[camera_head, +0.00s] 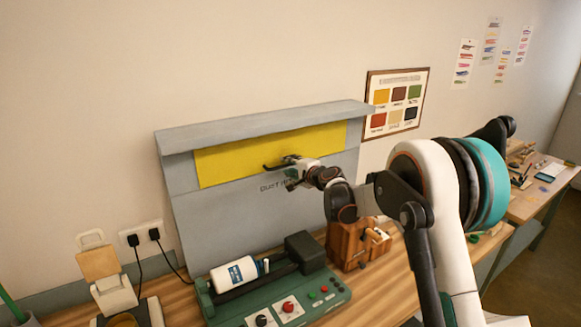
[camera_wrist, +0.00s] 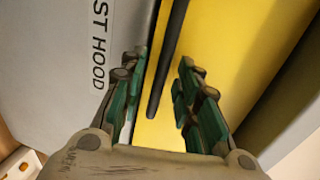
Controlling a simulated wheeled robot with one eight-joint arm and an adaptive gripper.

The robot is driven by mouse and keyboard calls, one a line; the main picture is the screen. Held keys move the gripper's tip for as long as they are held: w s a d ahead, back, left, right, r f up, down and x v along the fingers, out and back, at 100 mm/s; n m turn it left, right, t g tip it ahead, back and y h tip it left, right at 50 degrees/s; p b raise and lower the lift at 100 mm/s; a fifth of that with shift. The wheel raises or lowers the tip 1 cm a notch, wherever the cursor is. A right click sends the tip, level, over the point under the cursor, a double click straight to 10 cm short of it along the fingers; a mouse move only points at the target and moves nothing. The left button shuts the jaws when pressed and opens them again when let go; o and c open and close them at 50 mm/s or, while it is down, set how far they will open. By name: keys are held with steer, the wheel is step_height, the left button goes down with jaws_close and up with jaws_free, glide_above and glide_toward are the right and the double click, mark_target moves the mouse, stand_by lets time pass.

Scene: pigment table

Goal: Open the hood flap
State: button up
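The hood flap (camera_head: 228,164) is a flat yellow panel in the front of the grey dust hood (camera_head: 205,208). It looks closed, lying in line with the hood front. A dark bar handle (camera_head: 272,167) runs along its lower part. In the wrist view the yellow flap (camera_wrist: 225,45) fills the right side, and the handle (camera_wrist: 168,60) runs down between my fingers. My gripper (camera_wrist: 160,92) is open, with its green-padded fingers on either side of the handle's end and gaps visible to it. In the head view my gripper (camera_head: 291,171) is in front of the flap and hides part of the handle.
Below the hood stand a green roller machine (camera_head: 285,295) with a white bottle (camera_head: 233,274) and a wooden box (camera_head: 347,246). A colour chart (camera_head: 395,103) hangs on the wall at right. The space before the flap is clear except for my arm.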

jaws_close()
steer(key=shift+s+r, duration=0.15)
steer(key=shift+s, duration=0.05)
steer(key=s+d+r+g+h+p, duration=0.2)
steer(key=s+r+g+h+p, duration=0.1)
steer(key=r+g+p, duration=0.2)
steer(key=s+d+r+g+h+p, duration=0.2)
steer(key=s+r+g+h+p, duration=0.1)
steer(key=r+g+p, duration=0.2)
steer(key=shift+s+d+r+h, duration=0.4)
steer(key=shift+r, duration=0.8)
